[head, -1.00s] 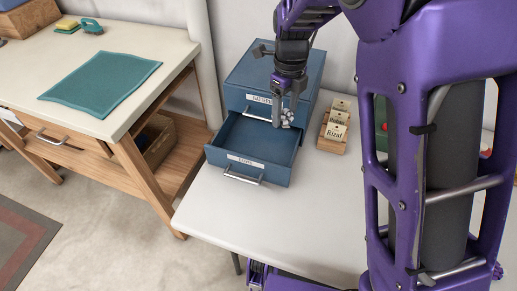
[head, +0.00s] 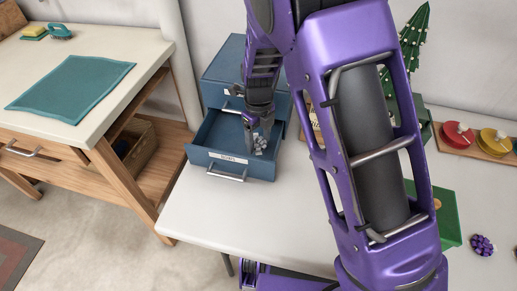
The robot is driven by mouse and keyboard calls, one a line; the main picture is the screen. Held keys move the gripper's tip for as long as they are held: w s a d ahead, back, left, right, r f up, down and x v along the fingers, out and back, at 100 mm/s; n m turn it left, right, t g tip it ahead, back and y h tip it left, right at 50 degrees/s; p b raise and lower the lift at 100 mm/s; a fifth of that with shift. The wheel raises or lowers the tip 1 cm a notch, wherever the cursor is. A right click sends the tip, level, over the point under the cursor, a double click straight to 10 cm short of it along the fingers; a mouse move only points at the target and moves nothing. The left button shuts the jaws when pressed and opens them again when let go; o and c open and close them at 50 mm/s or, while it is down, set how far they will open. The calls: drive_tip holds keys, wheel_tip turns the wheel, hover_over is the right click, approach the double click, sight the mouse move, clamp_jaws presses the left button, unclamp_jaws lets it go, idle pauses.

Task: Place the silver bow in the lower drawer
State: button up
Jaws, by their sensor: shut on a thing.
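The silver bow (head: 261,144) is a small grey-silver cluster at the tips of my gripper (head: 258,137). My gripper points down and is shut on the bow, over the right part of the open lower drawer. The lower drawer (head: 203,133) is blue, pulled out of a blue two-drawer cabinet (head: 226,66), with a label and a metal handle (head: 226,174) on its front. The bow appears within the drawer's walls; whether it touches the drawer floor I cannot tell. The upper drawer is shut and partly hidden behind my arm.
A green box (head: 447,215), a purple bow (head: 482,245) and a board with red and yellow pieces (head: 474,140) are on the right. A small tree (head: 412,45) stands behind my arm. The white table (head: 215,222) is clear in front of the drawer.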

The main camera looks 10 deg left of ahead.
sight(259, 156)
drive_tip(key=shift+f, duration=2)
drive_tip(key=shift+f+b, duration=0.1)
drive_tip(key=shift+b, duration=0.2)
drive_tip(key=shift+f, duration=0.15)
drive_tip(key=o, duration=1.3)
wheel_tip(259, 156, up, 12)
drive_tip(key=shift+r+p, duration=0.25)
drive_tip(key=shift+p, duration=0.75)
